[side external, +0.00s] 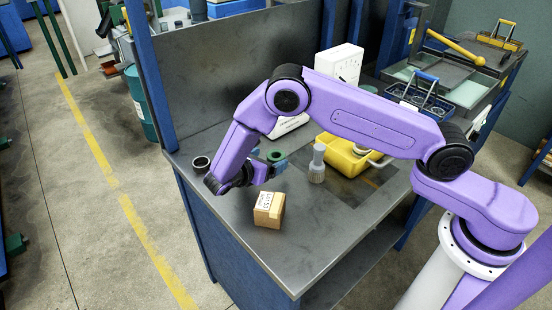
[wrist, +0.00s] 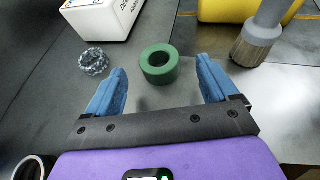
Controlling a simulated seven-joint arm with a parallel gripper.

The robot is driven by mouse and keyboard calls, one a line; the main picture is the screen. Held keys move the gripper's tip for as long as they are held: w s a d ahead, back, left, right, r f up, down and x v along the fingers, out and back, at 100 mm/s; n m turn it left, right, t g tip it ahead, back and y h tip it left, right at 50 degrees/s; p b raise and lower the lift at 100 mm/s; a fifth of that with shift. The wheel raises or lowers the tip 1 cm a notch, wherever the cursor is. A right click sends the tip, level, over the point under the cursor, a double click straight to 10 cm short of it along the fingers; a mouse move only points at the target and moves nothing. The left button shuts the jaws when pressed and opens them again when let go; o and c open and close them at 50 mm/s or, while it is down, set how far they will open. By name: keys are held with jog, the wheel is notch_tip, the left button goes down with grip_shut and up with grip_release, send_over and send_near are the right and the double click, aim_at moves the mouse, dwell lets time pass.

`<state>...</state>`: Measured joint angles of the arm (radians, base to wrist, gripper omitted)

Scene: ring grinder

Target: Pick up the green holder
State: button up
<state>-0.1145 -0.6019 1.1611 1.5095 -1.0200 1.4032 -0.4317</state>
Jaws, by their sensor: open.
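The green holder (wrist: 159,64) is a short green ring with a round hole, lying flat on the grey table in the wrist view. In the side external view the green holder (side external: 275,154) shows beside my wrist. My gripper (wrist: 162,84) is open, with its two blue fingers apart. The holder lies a little beyond the fingertips, between their lines, and nothing is held. In the side external view my gripper (side external: 272,168) is low over the table, partly hidden by my own wrist.
A metallic ring (wrist: 94,62) lies left of the holder. A white box (wrist: 103,17) stands behind it. A brush (wrist: 258,38) stands at right near a yellow bin (side external: 345,156). A cardboard box (side external: 268,210) sits nearer the front edge. A dark cup (wrist: 32,168) is at lower left.

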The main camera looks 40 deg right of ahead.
aim_at(275, 156)
jog(key=shift+x, duration=2.75)
jog(key=c, duration=1.1)
